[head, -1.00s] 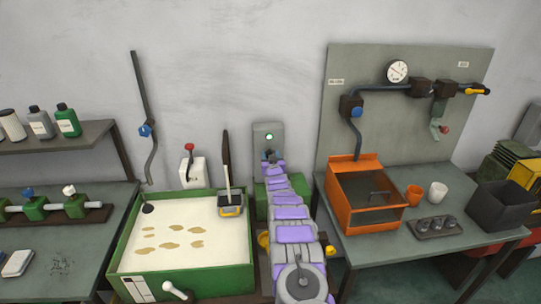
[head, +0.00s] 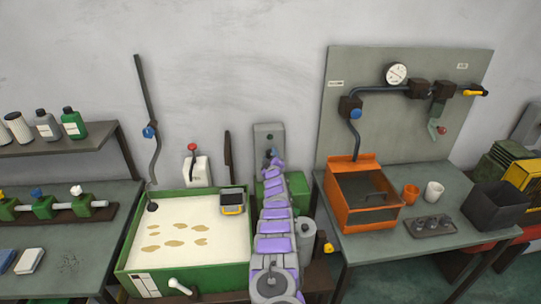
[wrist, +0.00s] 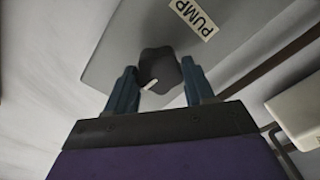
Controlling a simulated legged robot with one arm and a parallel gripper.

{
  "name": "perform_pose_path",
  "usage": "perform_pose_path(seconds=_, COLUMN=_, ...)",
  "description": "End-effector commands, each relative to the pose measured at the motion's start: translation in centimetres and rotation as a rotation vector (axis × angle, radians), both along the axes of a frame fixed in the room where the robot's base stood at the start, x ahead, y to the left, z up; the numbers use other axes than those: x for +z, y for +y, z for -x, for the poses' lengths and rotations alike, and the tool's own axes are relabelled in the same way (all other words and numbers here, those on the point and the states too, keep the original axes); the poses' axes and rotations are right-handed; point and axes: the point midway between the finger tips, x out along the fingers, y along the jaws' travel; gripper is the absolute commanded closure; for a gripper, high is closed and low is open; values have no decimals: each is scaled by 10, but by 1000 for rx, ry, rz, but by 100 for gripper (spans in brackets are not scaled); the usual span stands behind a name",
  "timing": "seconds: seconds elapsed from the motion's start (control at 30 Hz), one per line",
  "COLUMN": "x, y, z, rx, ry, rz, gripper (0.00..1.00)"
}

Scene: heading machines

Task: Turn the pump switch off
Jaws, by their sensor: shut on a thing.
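The pump switch is a dark round knob (wrist: 160,70) with a white pointer mark on a grey plate, seen in the wrist view. A PUMP label (wrist: 194,18) sits beside it. My gripper (wrist: 161,84) has its two blue-grey fingers on either side of the knob and is shut on it. In the head view the grey switch plate (head: 262,131) is on the wall behind the green tank. My gripper (head: 270,157) is against its lower part and hides the knob there. No lit green lamp shows on the plate.
A green tank (head: 185,281) with milky liquid stands left of my arm. An orange box (head: 365,213) and cups stand on the right table (head: 395,250). A grey board (head: 410,130) carries pipes and a gauge. A bench with valves is at the left.

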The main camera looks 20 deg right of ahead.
Motion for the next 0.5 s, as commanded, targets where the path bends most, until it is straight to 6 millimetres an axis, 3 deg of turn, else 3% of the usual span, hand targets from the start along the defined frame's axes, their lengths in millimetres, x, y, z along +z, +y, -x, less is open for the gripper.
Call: perform_pose_path(seconds=0.5, x=-3, y=2, z=-1, rx=2, ry=38, rz=119, gripper=77)
